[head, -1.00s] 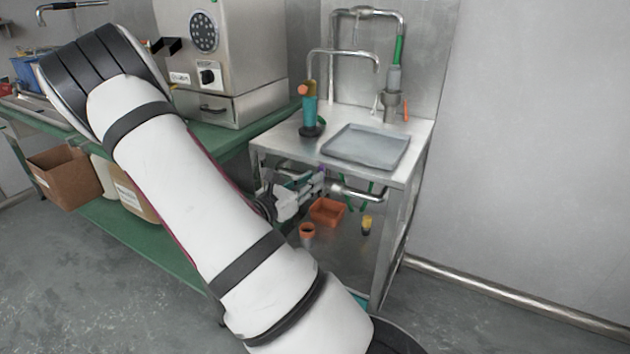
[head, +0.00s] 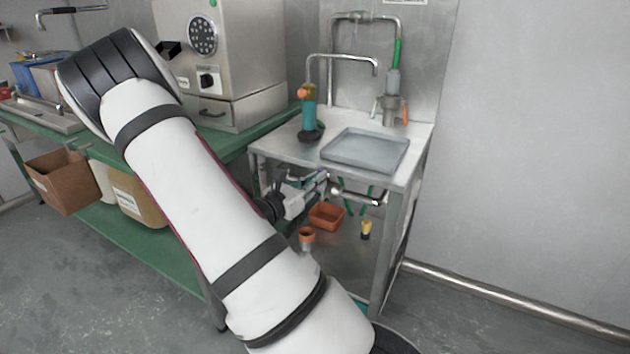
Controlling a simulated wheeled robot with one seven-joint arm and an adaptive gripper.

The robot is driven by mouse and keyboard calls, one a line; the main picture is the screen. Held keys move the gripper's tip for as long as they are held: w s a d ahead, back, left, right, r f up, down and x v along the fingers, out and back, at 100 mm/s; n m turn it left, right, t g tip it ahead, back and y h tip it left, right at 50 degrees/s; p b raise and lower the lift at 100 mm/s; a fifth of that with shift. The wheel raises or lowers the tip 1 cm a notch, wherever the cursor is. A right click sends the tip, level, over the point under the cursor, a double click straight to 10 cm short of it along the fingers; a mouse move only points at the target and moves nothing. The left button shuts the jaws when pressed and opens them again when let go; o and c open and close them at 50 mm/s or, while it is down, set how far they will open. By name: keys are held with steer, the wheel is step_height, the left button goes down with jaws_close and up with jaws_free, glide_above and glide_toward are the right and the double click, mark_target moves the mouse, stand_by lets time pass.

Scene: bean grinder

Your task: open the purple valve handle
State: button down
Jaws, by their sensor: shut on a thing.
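The purple valve handle (head: 323,175) is a tiny patch of purple under the steel sink table, on the pipework. My gripper (head: 318,186) is under the tabletop, at the handle and shut on it. The fingers and most of the handle are too small and overlapped to see clearly, so I cannot tell the handle's exact angle. A metal pipe (head: 362,197) runs to the right from beside the gripper.
The sink table (head: 417,150) carries a grey tray (head: 365,150) and a teal bottle (head: 309,112). Below are an orange bin (head: 327,216), a small pot (head: 307,238) and a yellow-and-black item (head: 366,229). A green bench (head: 245,138) stands left.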

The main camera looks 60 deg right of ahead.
steer(key=w+f+n+t+h+p, duration=0.2)
steer(key=w+f+n+t+p, duration=0.2)
steer(key=n, duration=1.6)
steer(key=shift+w+a+f+p, duration=0.3)
steer(key=shift+w+f+p, duration=1.15)
steer(key=shift+f+p, duration=0.45)
steer(key=shift+f, duration=0.1)
steer(key=c, duration=1.9)
jaws_free()
steer(key=s+a+f, duration=0.1)
steer(key=a+f, duration=0.1)
steer(key=a, duration=0.9)
steer(key=shift+a+f, duration=0.2)
steer(key=shift+a, duration=0.2)
